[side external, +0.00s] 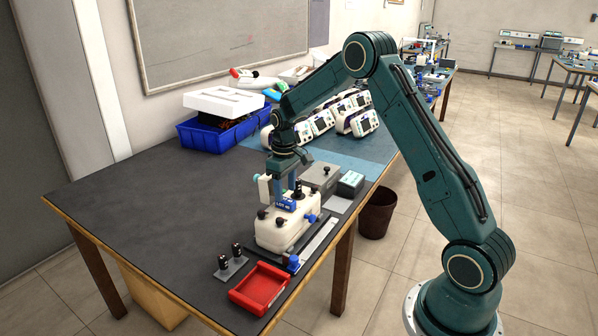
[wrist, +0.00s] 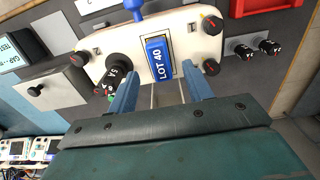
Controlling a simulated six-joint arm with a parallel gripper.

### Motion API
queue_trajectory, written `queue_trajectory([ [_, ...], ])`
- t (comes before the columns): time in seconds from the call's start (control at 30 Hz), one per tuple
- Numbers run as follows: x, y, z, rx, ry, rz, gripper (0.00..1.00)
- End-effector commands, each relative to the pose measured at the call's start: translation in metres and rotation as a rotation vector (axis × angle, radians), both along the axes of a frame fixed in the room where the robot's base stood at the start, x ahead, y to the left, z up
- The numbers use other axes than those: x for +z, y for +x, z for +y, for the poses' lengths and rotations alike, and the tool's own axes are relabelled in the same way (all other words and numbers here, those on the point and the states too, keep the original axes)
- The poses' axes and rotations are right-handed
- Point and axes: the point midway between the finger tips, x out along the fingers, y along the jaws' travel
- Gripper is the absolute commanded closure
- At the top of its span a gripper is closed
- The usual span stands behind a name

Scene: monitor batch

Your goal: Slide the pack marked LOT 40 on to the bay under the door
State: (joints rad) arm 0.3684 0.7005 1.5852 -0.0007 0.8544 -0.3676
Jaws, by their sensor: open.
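The blue pack marked LOT 40 (wrist: 160,60) lies at the middle of a white housing (wrist: 105,45), its label readable in the wrist view. The pack (side external: 285,205) and housing (side external: 283,232) also show in the side view. My gripper (side external: 290,183) is above the housing, pointing down. In the wrist view my gripper (wrist: 158,80) is open, with one blue finger to each side of the pack's near end. I cannot tell whether either finger touches it. A black knob (wrist: 117,68) stands close to the left finger. I cannot make out the door or the bay clearly.
A red tray (side external: 258,287) and a plate with two black knobs (side external: 232,262) lie nearer the table's front end. A grey box (side external: 319,179) and a teal-topped box (side external: 350,183) stand behind the housing. The table's left side (side external: 150,215) is clear.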

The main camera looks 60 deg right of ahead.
Motion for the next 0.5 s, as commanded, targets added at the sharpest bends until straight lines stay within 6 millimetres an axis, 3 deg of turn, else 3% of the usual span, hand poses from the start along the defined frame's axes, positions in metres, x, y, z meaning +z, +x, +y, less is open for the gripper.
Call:
queue_trajectory([
  [0.3, 0.056, 0.001, 0.0, 0.0, -0.001, -0.004, 0.5],
  [0.5, 0.083, 0.0, 0.0, 0.0, -0.001, -0.002, 0.5],
])
